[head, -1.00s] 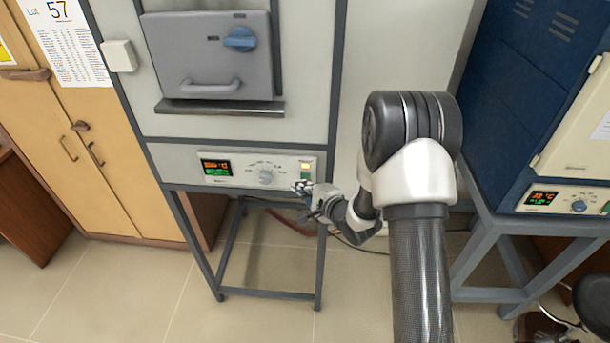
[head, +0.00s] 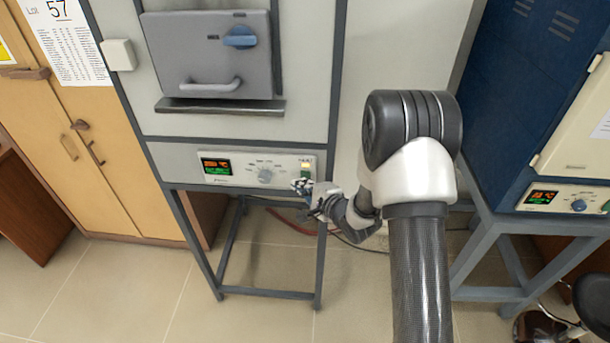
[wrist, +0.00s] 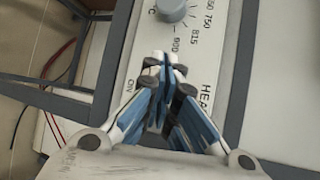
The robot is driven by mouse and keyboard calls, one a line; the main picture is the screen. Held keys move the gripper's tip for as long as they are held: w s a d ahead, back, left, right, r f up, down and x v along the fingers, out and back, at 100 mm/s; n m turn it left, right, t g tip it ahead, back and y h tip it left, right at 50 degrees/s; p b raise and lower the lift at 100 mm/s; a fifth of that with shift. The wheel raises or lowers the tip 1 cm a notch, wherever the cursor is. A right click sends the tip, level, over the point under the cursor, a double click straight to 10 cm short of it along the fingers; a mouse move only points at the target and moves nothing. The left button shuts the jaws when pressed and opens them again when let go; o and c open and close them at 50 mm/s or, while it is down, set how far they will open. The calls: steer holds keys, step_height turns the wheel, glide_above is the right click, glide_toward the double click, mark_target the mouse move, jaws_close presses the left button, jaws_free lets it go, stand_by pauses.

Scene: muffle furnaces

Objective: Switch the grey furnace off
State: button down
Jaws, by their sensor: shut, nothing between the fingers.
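The grey furnace (head: 245,121) stands on a grey frame, its door closed. Its control panel (head: 222,177) has a lit display (head: 215,167), a knob (head: 265,175) and, at the right end, a switch area with a small light (head: 305,166). My gripper (head: 303,187) is shut and empty at the right end of this panel, over or close to the switch. In the wrist view my gripper (wrist: 166,75) points at the panel (wrist: 205,65) below the knob (wrist: 172,8), between the ON mark and the heat lettering. The fingers hide the switch there; I cannot tell whether they touch it.
A blue furnace (head: 515,100) with its own lit panel (head: 565,198) stands on a stand at the right. Wooden cabinets (head: 60,130) are at the left. Cables (head: 290,222) run behind the grey frame. The floor in front is clear.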

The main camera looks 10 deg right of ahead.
steer(key=shift+w, duration=0.1)
stand_by(0.4)
steer(key=shift+w+d, duration=0.1)
steer(key=shift+w, duration=0.2)
steer(key=shift+w+d+r, duration=0.1)
steer(key=shift+w, duration=0.2)
stand_by(0.6)
steer(key=shift+s, duration=0.1)
steer(key=shift+s+a, duration=0.25)
steer(key=shift+s, duration=0.35)
steer(key=s, duration=0.1)
steer(key=s+a, duration=0.1)
steer(key=s, duration=0.2)
steer(key=shift+s+a+f+b, duration=0.25)
steer(key=shift+s+f+b, duration=0.05)
steer(key=shift+s+f, duration=0.1)
stand_by(0.5)
